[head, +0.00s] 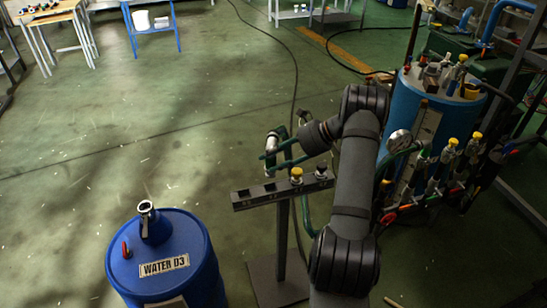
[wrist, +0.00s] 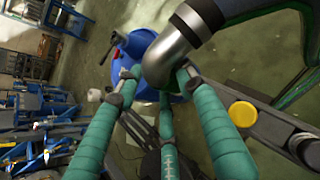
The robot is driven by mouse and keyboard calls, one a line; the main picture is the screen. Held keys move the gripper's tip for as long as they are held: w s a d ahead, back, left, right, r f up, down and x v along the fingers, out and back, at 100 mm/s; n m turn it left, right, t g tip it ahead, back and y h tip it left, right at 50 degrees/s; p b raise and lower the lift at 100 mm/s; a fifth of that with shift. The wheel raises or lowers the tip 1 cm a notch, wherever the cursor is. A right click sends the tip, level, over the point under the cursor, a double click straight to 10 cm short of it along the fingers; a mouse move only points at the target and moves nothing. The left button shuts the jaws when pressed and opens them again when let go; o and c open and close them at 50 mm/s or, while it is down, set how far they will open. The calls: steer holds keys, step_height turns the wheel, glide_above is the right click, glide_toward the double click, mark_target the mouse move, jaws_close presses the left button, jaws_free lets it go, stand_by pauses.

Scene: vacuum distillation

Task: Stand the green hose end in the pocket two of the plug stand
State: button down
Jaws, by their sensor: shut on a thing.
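My gripper (head: 275,157) has teal fingers and is shut on the green hose end (head: 271,142), a bright metal elbow. In the wrist view the hose end (wrist: 168,58) lies between the fingertips (wrist: 160,80). It is held above the plug stand (head: 258,197), near the left-middle part of its bar, apart from it as far as I can tell. The stand's bar also shows in the wrist view (wrist: 272,127). The yellow-topped plug (head: 296,174) stands in the bar right of the gripper. The pocket openings are too small to read clearly.
A blue drum (head: 165,262) labelled WATER 03, with a funnel-like neck (head: 147,210), stands left of the stand. A blue tank (head: 460,115) and yellow-knobbed valves (head: 450,148) are close on the right. A green hose (head: 307,215) hangs beside the stand's post. The floor behind is mostly clear.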

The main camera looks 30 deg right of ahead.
mark_target(273, 175)
steer(key=shift+f+b, duration=1.65)
steer(key=shift+f, duration=0.7)
steer(key=shift+f+b, duration=1.7)
steer(key=shift+f, duration=0.55)
steer(key=c, duration=1)
jaws_free()
steer(key=v, duration=1.2)
steer(key=shift+s, duration=0.1)
steer(key=shift+a, duration=0.1)
steer(key=x, duration=1.2)
steer(key=shift+r, duration=0.3)
